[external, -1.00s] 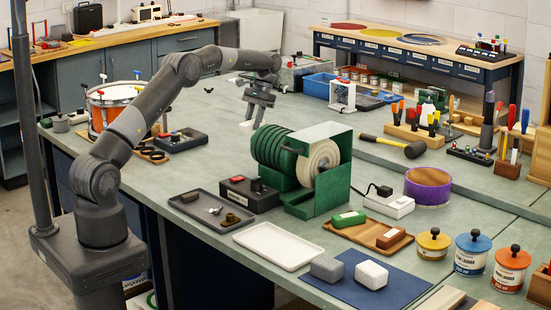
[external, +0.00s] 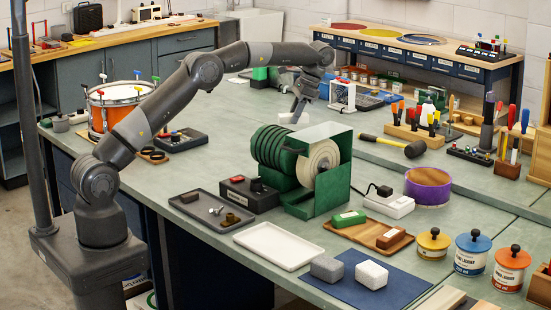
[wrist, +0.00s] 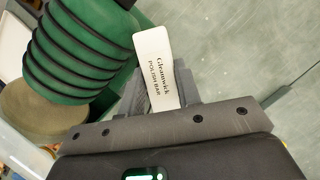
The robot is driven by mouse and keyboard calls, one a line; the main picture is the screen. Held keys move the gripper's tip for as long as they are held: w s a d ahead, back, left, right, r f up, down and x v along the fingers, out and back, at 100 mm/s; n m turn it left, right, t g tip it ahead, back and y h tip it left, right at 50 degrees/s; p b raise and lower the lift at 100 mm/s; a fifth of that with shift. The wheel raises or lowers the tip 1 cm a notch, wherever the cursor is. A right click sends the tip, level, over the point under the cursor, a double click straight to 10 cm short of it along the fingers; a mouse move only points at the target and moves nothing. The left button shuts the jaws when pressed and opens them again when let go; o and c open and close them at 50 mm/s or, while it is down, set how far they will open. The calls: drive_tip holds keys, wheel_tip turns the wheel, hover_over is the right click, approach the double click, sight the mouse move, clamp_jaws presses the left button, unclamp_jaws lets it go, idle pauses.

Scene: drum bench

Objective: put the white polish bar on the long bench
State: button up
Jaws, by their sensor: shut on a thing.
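My gripper (external: 298,112) is shut on the white polish bar (wrist: 158,68), whose dark lettering shows in the wrist view between the fingers (wrist: 160,98). In the external view the bar shows as a small white shape (external: 287,118) at the fingertips, behind the green buffing machine. The long grey-green bench (external: 225,155) lies below it. I cannot tell whether the bar touches the bench top. Another white block (external: 371,274) lies on the blue mat at the front.
The green buffing machine (external: 325,200) stands close to the gripper; its ribbed side (wrist: 75,50) fills the left of the wrist view. A white-framed device (external: 342,97) and a mallet (external: 400,147) are to the right. Bare bench top lies left of the gripper, towards the drum (external: 115,110).

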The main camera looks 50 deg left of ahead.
drive_tip(key=s+d+r+m+t+y, duration=0.1)
drive_tip(key=s+d+r+m+t, duration=0.25)
drive_tip(key=d+r+m, duration=0.65)
drive_tip(key=s+d+r+m+t, duration=0.35)
drive_tip(key=d+r+m, duration=0.55)
drive_tip(key=d, duration=0.4)
drive_tip(key=m+t+h, duration=0.1)
drive_tip(key=m+h, duration=0.2)
drive_tip(key=m, duration=0.7)
hover_over(371, 232)
drive_tip(key=s, duration=0.1)
wheel_tip(371, 232, down, 29)
drive_tip(key=shift+s+f, duration=0.15)
drive_tip(key=shift+f, duration=3.1)
drive_tip(key=shift+f, duration=0.4)
drive_tip(key=o, duration=1.2)
